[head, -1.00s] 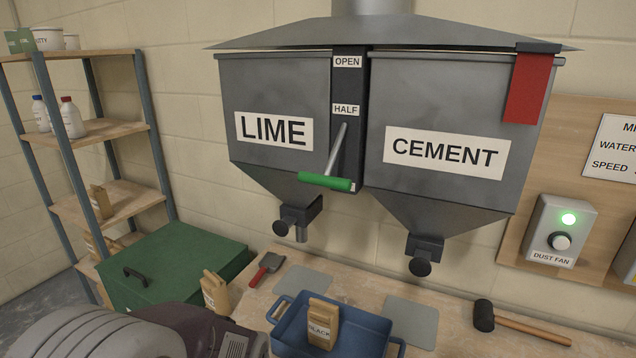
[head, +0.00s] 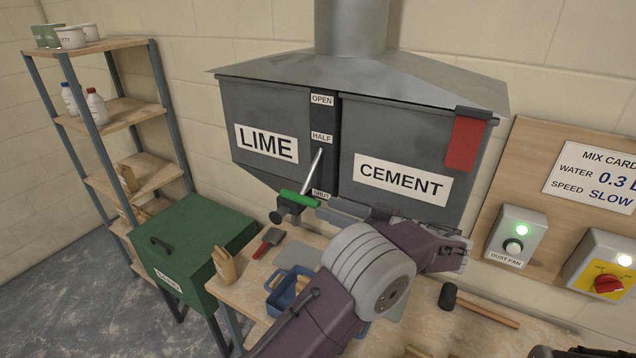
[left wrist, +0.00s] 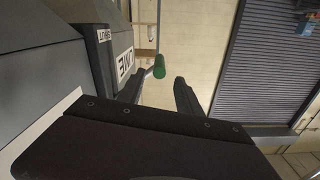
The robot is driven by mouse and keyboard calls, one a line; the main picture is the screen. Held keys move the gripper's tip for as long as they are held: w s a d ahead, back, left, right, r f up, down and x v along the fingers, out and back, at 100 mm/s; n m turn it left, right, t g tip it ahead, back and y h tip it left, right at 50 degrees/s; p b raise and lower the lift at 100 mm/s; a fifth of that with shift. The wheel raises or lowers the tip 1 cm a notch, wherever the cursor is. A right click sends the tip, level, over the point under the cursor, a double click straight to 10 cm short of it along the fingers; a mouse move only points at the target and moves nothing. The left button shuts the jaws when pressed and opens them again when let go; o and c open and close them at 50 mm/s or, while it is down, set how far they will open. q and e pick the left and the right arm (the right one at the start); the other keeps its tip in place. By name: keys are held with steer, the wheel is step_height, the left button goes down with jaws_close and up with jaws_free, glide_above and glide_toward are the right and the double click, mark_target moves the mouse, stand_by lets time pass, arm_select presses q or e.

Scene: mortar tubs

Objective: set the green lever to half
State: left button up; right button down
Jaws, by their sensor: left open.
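The green lever (head: 300,199) is a metal rod with a green grip, set in the dark strip between the lime and cement hoppers. Its rod slopes down and outward from below the HALF label (head: 321,137), and the grip is level with the SHUT label (head: 321,195). The green grip also shows in the left wrist view (left wrist: 159,67), ahead of and between the fingers, apart from them. My left gripper (head: 335,210) is just right of the grip in the head view, partly hidden by my arm. Its fingers (left wrist: 158,92) are open and empty.
The lime hopper (head: 270,110) and cement hopper (head: 400,150) are close behind the lever. A green chest (head: 195,235) and shelf stand left.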

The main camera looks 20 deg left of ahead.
mark_target(303, 198)
arm_select(q)
steer(key=a+p, duration=0.1)
steer(key=a, duration=0.2)
steer(key=a+p, duration=0.2)
steer(key=a, duration=0.1)
steer(key=a+p, duration=0.2)
steer(key=a, duration=0.1)
steer(key=shift+w, duration=0.35)
steer(key=shift+a+f, duration=0.2)
steer(key=shift+a, duration=0.25)
steer(key=shift+w+d, duration=0.1)
steer(key=shift+d, duration=0.05)
steer(key=shift+c, duration=0.2)
steer(key=shift+d, duration=0.1)
jaws_close()
steer(key=shift+r, duration=0.2)
